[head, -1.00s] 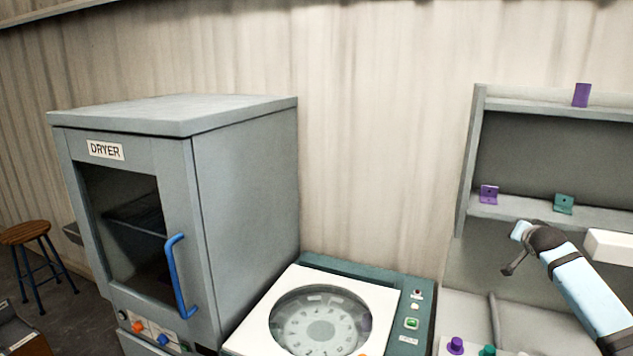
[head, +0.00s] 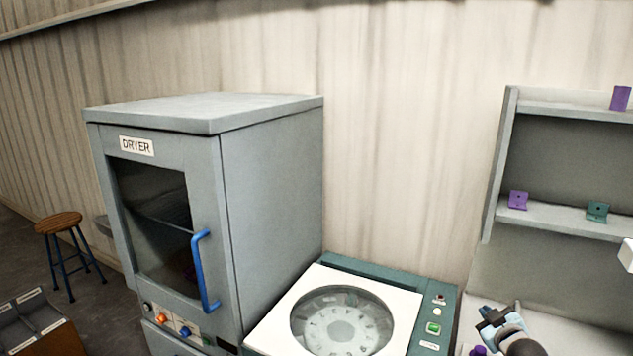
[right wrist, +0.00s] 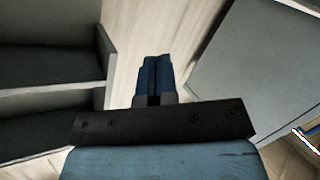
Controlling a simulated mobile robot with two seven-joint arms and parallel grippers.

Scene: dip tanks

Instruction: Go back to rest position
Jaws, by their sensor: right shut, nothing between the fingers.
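My right gripper (head: 490,318) is low at the right of the head view, just right of the round-windowed machine and below the shelf. In the right wrist view its two dark blue fingers (right wrist: 153,75) are together with nothing between them. My left gripper is not in view.
A grey dryer (head: 270,190) with a blue handle (head: 200,270) stands left of centre. The machine with a round window (head: 410,305) is beside it. A wall shelf (head: 560,225) at right holds purple and green brackets. A wooden stool (head: 58,222) stands at far left.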

